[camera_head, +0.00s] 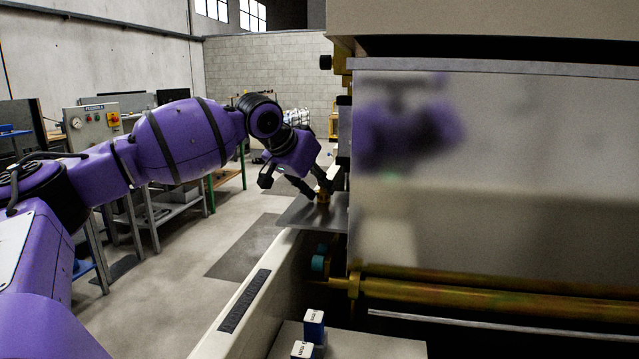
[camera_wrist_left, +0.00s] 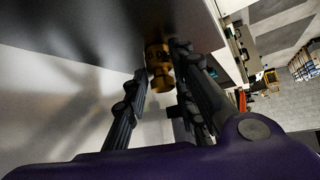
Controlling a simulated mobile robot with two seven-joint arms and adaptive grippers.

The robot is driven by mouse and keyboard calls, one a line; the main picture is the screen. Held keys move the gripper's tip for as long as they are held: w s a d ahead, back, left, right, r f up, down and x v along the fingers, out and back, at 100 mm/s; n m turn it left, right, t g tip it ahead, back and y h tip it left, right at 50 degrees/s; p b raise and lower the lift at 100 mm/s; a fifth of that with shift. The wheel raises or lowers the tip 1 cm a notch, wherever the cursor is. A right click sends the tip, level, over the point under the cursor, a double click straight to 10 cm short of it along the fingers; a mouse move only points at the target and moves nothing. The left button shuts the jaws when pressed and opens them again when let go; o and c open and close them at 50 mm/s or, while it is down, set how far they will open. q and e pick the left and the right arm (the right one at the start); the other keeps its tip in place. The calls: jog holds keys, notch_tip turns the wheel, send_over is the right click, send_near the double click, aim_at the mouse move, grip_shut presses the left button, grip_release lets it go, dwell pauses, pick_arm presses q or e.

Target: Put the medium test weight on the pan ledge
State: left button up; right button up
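The brass-coloured test weight (camera_head: 323,195) is at the grey metal pan ledge (camera_head: 298,214), which juts out left of the machine. My left gripper (camera_head: 315,189) reaches down to it from above and behind. In the left wrist view, the weight (camera_wrist_left: 158,64) lies between the tips of my left gripper's fingers (camera_wrist_left: 160,66). The fingertips are close to its sides; I cannot tell whether both touch it. I also cannot tell whether its base rests on the ledge. My right gripper is not in view.
The machine's large shiny panel (camera_head: 500,170) stands just right of the ledge. Brass rods (camera_head: 480,300) run below it. Two small blue-and-white blocks (camera_head: 314,325) stand at the bottom. Workbenches (camera_head: 180,205) stand at the left, with open floor between.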

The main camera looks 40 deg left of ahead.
pick_arm(q)
jog(key=shift+o, duration=1.4)
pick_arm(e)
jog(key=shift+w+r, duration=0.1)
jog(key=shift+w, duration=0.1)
pick_arm(q)
jog(key=shift+s+r, duration=0.15)
jog(key=shift+r, duration=0.1)
jog(key=p+v, duration=0.5)
jog(key=v, duration=0.6)
jog(key=shift+s+r+p, duration=0.2)
jog(key=shift+s+p, duration=0.05)
jog(key=shift+p, duration=0.1)
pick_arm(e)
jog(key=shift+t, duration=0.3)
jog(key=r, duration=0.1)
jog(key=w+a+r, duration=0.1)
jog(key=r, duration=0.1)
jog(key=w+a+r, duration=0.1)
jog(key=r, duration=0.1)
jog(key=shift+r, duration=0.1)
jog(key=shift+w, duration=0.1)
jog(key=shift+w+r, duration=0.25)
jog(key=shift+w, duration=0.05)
